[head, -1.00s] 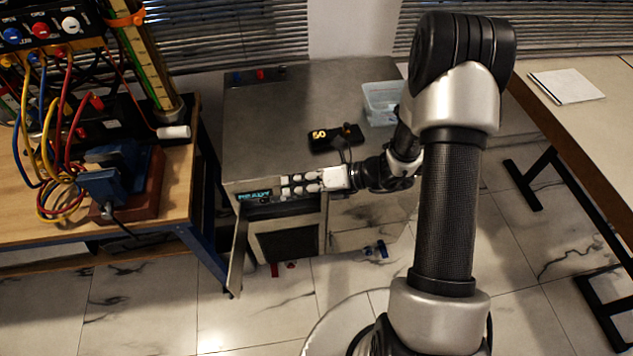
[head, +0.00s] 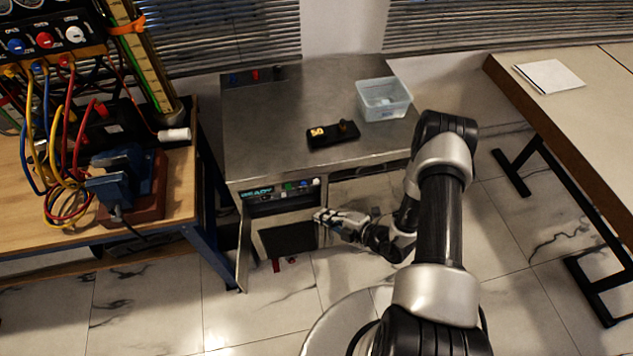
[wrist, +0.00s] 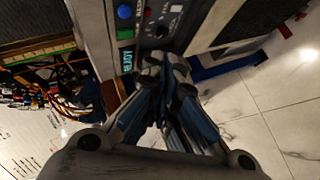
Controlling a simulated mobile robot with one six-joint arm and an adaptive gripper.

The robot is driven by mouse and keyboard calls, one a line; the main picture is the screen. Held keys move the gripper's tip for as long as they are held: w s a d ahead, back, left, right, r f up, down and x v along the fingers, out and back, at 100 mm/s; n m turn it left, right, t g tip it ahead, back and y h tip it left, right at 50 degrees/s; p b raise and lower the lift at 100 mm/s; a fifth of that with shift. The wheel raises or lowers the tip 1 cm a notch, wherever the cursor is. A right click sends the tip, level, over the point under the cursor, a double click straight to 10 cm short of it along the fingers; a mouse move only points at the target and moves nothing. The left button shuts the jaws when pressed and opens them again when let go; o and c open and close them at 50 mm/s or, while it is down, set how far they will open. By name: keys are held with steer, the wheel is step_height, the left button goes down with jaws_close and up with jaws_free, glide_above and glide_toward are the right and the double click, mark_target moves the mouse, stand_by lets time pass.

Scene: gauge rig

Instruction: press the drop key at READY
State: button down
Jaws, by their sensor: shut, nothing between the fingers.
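The control panel on the front of the metal cabinet has a display (head: 257,192) with lit READY text; it also shows in the wrist view (wrist: 127,60). Beside it are a green key (head: 288,186), which also shows in the wrist view (wrist: 125,34), and a blue key (wrist: 124,11). A red button (wrist: 147,12) and a dark knob (wrist: 163,30) show in the wrist view. I cannot read which is the drop key. My gripper (head: 318,216) is shut and empty, below and in front of the panel; in the wrist view its fingertips (wrist: 165,62) appear near the panel.
The cabinet door (head: 243,250) hangs open at left, beside a dark recess (head: 288,238). On the cabinet top are a black device (head: 332,134) with an orange readout and a clear bin (head: 384,100). A wooden bench (head: 180,205) with cables stands left; a table (head: 560,110) stands right.

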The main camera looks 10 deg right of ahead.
mark_target(316, 181)
steer(key=w+b, duration=0.2)
steer(key=w, duration=0.6)
steer(key=shift+w+b, duration=0.3)
steer(key=shift+w, duration=0.1)
stand_by(1.2)
steer(key=shift+w, duration=0.4)
steer(key=shift+w+b, duration=0.4)
steer(key=shift+b, duration=0.05)
stand_by(0.5)
steer(key=shift+s, duration=0.85)
